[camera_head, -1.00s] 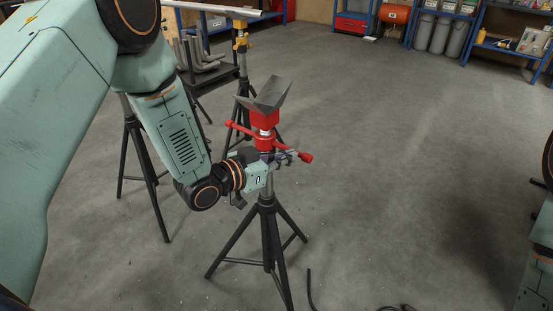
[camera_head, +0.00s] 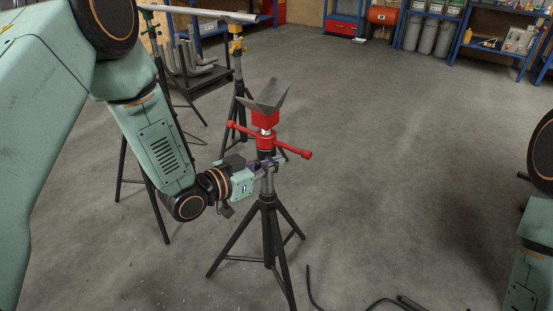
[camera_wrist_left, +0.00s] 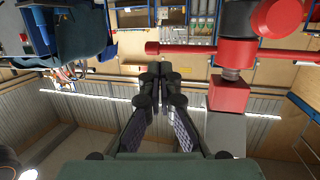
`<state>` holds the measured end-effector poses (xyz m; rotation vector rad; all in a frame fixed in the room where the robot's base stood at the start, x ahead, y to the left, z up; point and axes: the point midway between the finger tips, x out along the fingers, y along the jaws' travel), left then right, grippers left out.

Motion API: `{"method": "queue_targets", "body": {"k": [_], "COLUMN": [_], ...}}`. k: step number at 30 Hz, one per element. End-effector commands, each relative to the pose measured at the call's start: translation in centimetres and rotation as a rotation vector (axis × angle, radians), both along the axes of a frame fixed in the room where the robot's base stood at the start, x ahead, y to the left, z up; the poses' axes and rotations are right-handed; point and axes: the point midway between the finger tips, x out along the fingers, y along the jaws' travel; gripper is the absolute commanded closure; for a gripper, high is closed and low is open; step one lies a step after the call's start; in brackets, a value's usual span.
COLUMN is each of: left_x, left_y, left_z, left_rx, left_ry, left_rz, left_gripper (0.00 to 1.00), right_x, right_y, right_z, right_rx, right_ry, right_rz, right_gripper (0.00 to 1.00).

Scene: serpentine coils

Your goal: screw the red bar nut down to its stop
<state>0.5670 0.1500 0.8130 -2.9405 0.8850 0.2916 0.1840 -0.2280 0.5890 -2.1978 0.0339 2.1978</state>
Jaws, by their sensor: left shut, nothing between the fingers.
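The red bar nut (camera_head: 266,141) sits on the upright post of a black tripod stand (camera_head: 268,215), under a grey V-shaped head (camera_head: 269,95) with a red base. Its bar sticks out to the left and to the lower right, with a round knob at the right end. My left gripper (camera_head: 276,163) is just below the bar, beside the post. It is shut and empty. In the left wrist view its fingertips (camera_wrist_left: 160,70) meet, and the red nut (camera_wrist_left: 236,52) with its bar is to their right, apart from them. My right gripper is out of view.
Another stand (camera_head: 238,60) with a yellow part holds a long pipe (camera_head: 205,12) at the back left. A dark rack with grey bent pipes (camera_head: 192,62) stands nearby. Dark rods (camera_head: 385,303) lie on the floor at the front. The floor right of the stand is clear.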

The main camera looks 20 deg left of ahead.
Motion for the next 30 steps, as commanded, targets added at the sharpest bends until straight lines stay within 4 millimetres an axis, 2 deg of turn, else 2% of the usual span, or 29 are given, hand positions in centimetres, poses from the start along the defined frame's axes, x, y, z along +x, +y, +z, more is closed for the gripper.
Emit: {"method": "queue_targets", "body": {"k": [6, 12, 18, 23, 26, 29, 30], "left_x": [-3.6, -6.1, -7.3, -7.5, -7.7, -8.6, -9.4], "left_y": [1.5, 2.3, 2.7, 2.7, 3.1, 4.3, 4.7], "left_z": [1.2, 1.7, 1.8, 1.8, 0.8, -2.1, -3.8], "left_rx": [-0.005, -0.003, -0.001, -0.002, -0.007, -0.003, 0.003], "left_ry": [0.001, -0.001, -0.003, -0.002, 0.055, 0.219, 0.311], "left_rz": [0.005, 0.005, 0.002, 0.0, 0.021, 0.109, 0.154], "left_gripper": [1.0, 1.0, 1.0, 1.0, 1.0, 1.0, 1.0], "right_x": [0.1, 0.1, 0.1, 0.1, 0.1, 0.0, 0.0], "right_y": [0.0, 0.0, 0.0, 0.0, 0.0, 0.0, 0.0], "right_z": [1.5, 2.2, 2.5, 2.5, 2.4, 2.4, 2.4], "right_rx": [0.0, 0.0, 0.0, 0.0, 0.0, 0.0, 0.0], "right_ry": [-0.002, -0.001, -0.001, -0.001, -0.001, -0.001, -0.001], "right_rz": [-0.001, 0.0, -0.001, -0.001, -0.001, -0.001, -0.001], "right_gripper": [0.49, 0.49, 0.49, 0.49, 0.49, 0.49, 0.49]}}
